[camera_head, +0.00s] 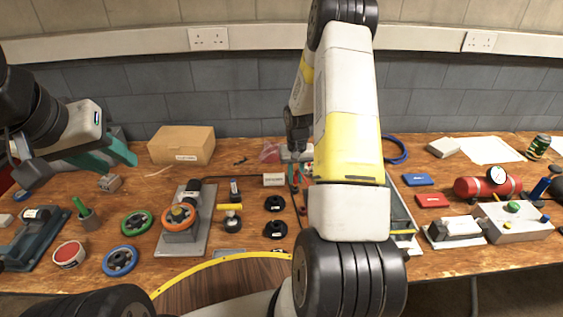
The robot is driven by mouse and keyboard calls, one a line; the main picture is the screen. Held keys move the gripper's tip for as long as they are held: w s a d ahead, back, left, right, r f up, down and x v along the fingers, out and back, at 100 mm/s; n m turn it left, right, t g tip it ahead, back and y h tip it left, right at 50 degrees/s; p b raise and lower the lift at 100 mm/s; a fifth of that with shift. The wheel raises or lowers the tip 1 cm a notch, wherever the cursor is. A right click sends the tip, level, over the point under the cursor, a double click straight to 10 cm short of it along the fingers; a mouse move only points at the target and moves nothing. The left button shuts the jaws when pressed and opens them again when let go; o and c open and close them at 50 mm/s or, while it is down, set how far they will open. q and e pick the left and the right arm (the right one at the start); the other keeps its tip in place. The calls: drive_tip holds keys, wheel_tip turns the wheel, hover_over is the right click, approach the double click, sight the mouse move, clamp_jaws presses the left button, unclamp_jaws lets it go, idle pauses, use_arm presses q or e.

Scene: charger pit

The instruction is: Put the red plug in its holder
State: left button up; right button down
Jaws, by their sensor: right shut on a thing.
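My right gripper (300,174) is low over the middle of the table, shut, with its teal fingertips partly hidden by my right arm. A small red piece (308,171) shows at the fingertips and looks like the red plug; its shape is too small to make out. I cannot pick out the plug's holder for certain; my right arm covers much of the area around it.
A cardboard box (182,145) stands at the back left. A grey tray (402,222) is partly behind my arm. A red cylinder with a gauge (487,187) and a button box (513,222) stand right.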

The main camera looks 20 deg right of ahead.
sight(296, 175)
drive_tip(key=shift+f, duration=1.1)
drive_tip(key=c, duration=1.2)
unclamp_jaws()
drive_tip(key=shift+s+a+r, duration=0.1)
drive_tip(key=shift+s+r, duration=0.05)
drive_tip(key=shift+r, duration=3.7)
